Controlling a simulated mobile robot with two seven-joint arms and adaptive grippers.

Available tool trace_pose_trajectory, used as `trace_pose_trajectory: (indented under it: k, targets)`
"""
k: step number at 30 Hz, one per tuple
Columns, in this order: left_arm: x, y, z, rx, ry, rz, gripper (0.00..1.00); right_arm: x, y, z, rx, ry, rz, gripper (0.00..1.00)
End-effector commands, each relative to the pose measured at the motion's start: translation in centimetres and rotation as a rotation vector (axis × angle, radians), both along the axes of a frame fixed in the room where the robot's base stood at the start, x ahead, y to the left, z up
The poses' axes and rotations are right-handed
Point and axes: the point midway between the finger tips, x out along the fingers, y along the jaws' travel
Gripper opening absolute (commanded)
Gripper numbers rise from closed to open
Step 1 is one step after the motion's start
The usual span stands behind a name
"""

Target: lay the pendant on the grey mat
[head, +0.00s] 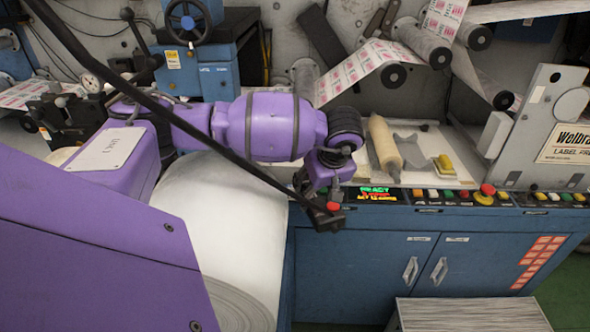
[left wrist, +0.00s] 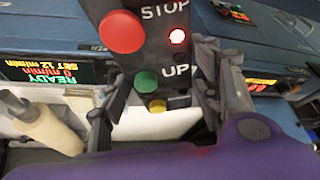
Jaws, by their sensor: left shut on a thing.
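The pendant (left wrist: 152,55) is a dark control box with a red button, a lit red lamp, green and yellow buttons and the words STOP and UP. My left gripper (left wrist: 160,92) has a finger on each side of it and is shut on it. In the head view the pendant (head: 327,218) hangs at the end of a long black boom or cable, in front of the machine's front edge, with my left gripper (head: 318,190) at it. A grey flat patch (head: 411,150) lies on the worktop to the right, apart from the pendant; I cannot tell if it is the mat.
A tan roller (head: 384,146) and a yellow block (head: 444,164) lie on the worktop. A control strip with a lit display (head: 378,194) and several buttons runs along its front. A big white roll (head: 225,225) stands below my left arm. A grey striped step (head: 470,315) is at lower right.

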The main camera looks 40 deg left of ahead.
Motion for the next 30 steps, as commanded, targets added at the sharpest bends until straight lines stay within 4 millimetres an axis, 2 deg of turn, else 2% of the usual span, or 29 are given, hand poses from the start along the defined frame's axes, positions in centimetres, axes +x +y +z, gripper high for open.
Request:
trace_pose_trajectory:
  k: [5,22,27,30]
  targets:
    - [0.5,0.8,0.2,0.002,-0.003,0.006,0.07,0.1,0.0,0.2,-0.001,-0.003,-0.001,0.47]
    - [6.8,12.9,0.3,0.000,-0.006,0.009,0.07,0.1,-0.2,1.1,0.001,-0.008,-0.007,0.47]
    - [8.1,15.3,0.2,0.000,-0.005,0.006,0.07,-0.1,-0.2,1.0,0.001,-0.005,-0.007,0.47]
    - [8.3,15.9,0.2,0.000,-0.003,0.004,0.07,-0.1,-0.2,1.0,0.001,-0.005,-0.007,0.47]
